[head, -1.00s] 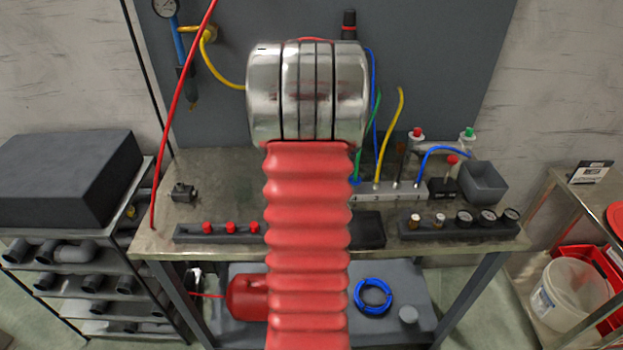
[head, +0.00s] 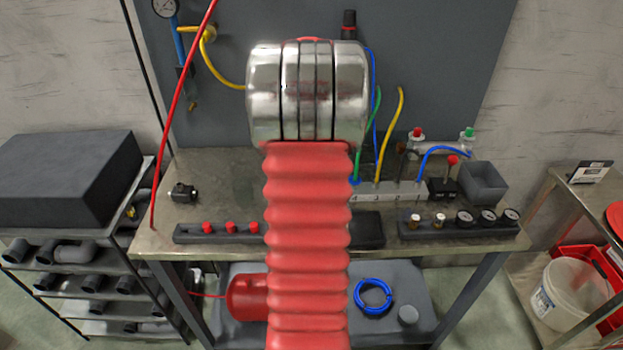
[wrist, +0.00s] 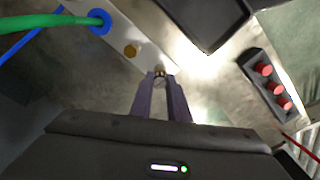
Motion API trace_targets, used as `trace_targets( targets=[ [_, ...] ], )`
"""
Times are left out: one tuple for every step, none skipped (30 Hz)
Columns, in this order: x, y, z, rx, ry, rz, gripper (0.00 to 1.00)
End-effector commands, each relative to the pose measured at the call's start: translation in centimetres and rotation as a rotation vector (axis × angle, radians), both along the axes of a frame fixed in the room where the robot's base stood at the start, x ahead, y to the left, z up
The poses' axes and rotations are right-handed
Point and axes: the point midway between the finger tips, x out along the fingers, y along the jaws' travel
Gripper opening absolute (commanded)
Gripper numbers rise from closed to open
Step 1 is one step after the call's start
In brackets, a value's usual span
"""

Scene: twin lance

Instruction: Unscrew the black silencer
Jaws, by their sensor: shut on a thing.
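In the wrist view my gripper (wrist: 160,88) has its two purplish fingers closed on a small round fitting (wrist: 160,82) with a brass part. It sits at the end of the pale manifold block (wrist: 113,22). I take this fitting for the silencer, but its black colour does not show clearly. Whether it is still seated in its port I cannot tell. In the head view my red bellows-covered arm hides the gripper and that end of the manifold (head: 408,190).
An empty-looking brass port (wrist: 131,50) and a green hose (wrist: 48,30) in a blue collar are close by. A black tray (head: 367,230) and a rack with red caps (head: 218,234) lie in front. A grey bin (head: 484,183) stands at the right.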

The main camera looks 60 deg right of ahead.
Motion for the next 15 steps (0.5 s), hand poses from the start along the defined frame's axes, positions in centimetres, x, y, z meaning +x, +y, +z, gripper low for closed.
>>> trace_targets(
  targets=[
    [0.51,-0.31,0.36,-0.013,-0.012,0.036,0.00],
    [0.51,-0.31,0.36,-0.014,-0.012,0.059,0.00],
    [0.51,-0.31,0.36,-0.014,-0.012,0.090,0.00],
    [0.51,-0.31,0.36,-0.014,-0.012,0.113,0.00],
    [0.51,-0.31,0.36,-0.014,-0.012,0.135,0.00],
    [0.51,-0.30,0.37,-0.014,-0.012,0.166,0.00],
    [0.51,-0.30,0.37,-0.015,-0.012,0.188,0.00],
    [0.51,-0.30,0.37,-0.015,-0.012,0.212,0.00],
    [0.52,-0.30,0.37,-0.014,-0.011,0.242,0.00],
    [0.51,-0.30,0.38,-0.014,-0.011,0.265,0.00],
    [0.51,-0.30,0.38,-0.015,-0.011,0.287,0.00],
    [0.52,-0.30,0.38,-0.015,-0.011,0.298,0.00],
    [0.51,-0.30,0.38,-0.015,-0.011,0.296,0.00],
    [0.50,-0.30,0.38,-0.015,-0.011,0.295,0.00],
    [0.49,-0.31,0.39,-0.015,-0.011,0.294,0.00]
  ],
)
